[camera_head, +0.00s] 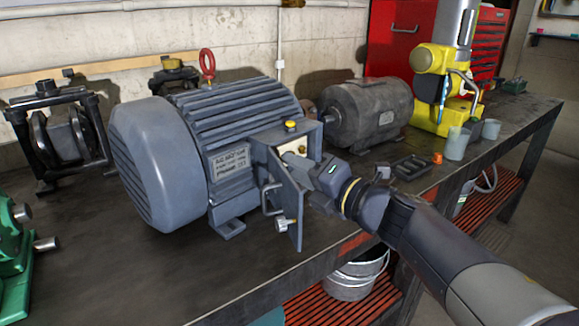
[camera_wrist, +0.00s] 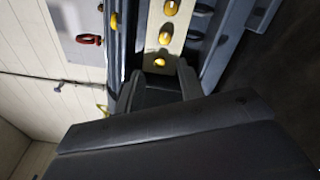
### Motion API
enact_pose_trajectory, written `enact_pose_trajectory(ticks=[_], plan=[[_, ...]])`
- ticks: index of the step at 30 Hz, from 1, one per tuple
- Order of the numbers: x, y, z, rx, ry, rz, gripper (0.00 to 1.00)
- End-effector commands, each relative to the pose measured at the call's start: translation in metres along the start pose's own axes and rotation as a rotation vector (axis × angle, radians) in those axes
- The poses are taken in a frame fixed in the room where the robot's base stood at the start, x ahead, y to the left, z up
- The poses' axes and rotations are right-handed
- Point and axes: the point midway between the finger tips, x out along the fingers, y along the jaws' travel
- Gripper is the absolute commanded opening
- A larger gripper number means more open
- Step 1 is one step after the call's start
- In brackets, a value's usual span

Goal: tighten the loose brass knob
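A large blue-grey motor (camera_head: 200,150) stands on the bench with its terminal box (camera_head: 268,150) open at the right side. In the wrist view, a pale plate (camera_wrist: 178,28) inside the box carries a row of brass knobs. One brass knob (camera_wrist: 159,61) lies just ahead of the gap between my fingertips; another (camera_wrist: 165,38) sits farther along the row. I cannot tell which knob is loose. My gripper (camera_wrist: 160,72) is open with nothing visibly held. In the head view my gripper (camera_head: 300,162) reaches into the box opening, its tips partly hidden.
The box's open door (camera_head: 288,210) with a handle hangs close beside my gripper. A dark grey motor (camera_head: 368,112) and a black tray (camera_head: 411,167) stand to the right.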

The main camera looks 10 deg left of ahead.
Motion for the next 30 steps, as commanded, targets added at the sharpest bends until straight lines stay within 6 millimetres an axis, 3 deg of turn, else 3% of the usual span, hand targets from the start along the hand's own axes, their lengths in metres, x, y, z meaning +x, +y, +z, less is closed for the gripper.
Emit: enact_pose_trajectory(ticks=[6, 17, 30], plan=[[0.024, 0.000, 0.000, 0.001, 0.000, 0.000, 0.36], [0.028, 0.000, 0.000, 0.000, 0.000, 0.000, 0.35], [0.028, 0.000, 0.000, 0.001, -0.001, 0.000, 0.00]])
